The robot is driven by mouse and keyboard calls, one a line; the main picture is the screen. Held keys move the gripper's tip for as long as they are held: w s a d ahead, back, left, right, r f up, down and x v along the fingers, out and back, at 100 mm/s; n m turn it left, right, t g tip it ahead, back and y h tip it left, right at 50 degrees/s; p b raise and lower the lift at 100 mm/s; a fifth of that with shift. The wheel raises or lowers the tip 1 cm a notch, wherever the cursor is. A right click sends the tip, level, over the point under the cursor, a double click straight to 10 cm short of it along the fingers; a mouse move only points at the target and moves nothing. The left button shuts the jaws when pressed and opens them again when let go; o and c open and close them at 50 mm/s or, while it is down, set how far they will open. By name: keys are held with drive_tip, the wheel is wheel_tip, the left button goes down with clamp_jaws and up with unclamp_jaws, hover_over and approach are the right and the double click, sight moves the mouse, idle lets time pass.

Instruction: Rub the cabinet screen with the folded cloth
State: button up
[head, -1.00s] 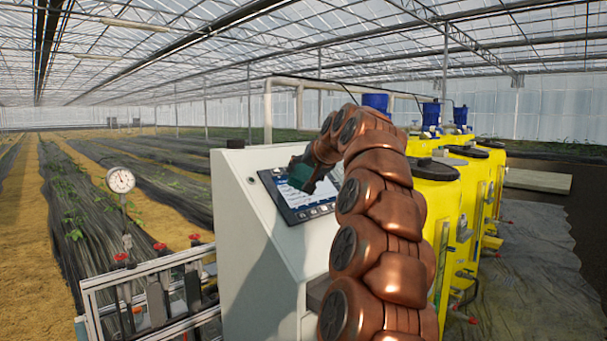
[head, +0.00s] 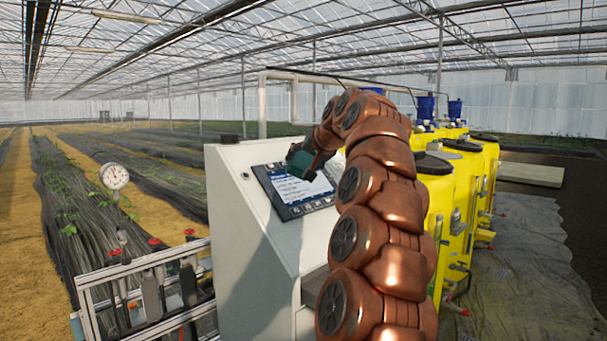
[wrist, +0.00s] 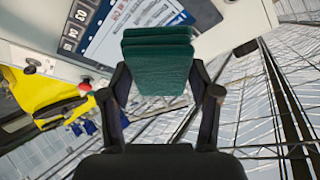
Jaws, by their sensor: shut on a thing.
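The folded cloth is dark green; it shows in the head view (head: 300,164) and in the wrist view (wrist: 157,62). My gripper (wrist: 160,82) is shut on the cloth, with one finger on each side of it. The cabinet screen (head: 283,188) is a dark-framed panel with a lit display on the sloped face of the pale cabinet (head: 240,240). The cloth is in front of the screen's upper part and hides some of it. I cannot tell whether it touches. The screen also shows behind the cloth in the wrist view (wrist: 110,35).
Yellow tanks (head: 437,195) with blue tops stand close behind my arm at the right. A metal frame with red-handled valves (head: 150,285) and a round gauge (head: 114,176) is at the left. A small dark knob (head: 229,139) sits on the cabinet top.

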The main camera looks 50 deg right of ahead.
sight(299, 177)
drive_tip(key=shift+f, duration=0.1)
drive_tip(key=shift+w+a+f+b, duration=0.1)
drive_tip(key=shift+w+f+b, duration=0.45)
drive_tip(key=shift+f, duration=0.35)
drive_tip(key=shift+w+d+f+b, duration=0.1)
drive_tip(key=shift+w+f+b, duration=0.2)
drive_tip(key=shift+f+b, duration=0.5)
drive_tip(key=shift+w+a+f+b, duration=0.1)
drive_tip(key=shift+w+f+b, duration=0.35)
drive_tip(key=shift+f, duration=0.6)
drive_tip(key=shift+w+f, duration=0.25)
drive_tip(key=shift+f, duration=0.15)
